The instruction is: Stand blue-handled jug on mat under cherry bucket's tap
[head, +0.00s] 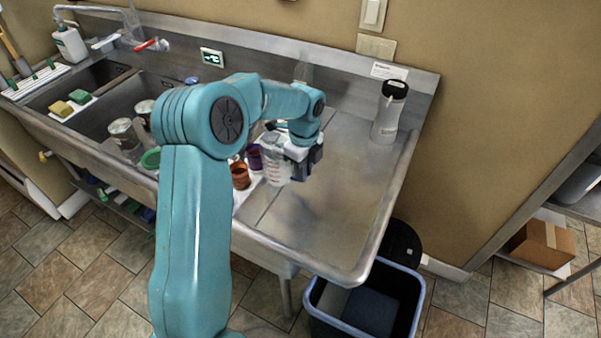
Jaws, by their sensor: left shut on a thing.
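My left gripper (298,160) is over the steel counter, to the right of the cups, with its jaws shut on a clear jug with red markings (275,167). The jug looks about upright. Its handle is hidden by the gripper, so I cannot tell the handle's colour. I cannot tell whether its base touches the surface below. I cannot make out a cherry bucket, a tap on one, or a mat under it. My right gripper is out of view.
A brown cup (240,176) and a purple cup (254,157) stand left of the jug. The steel counter (345,195) between is bare. A dark bin (318,318) is below the edge.

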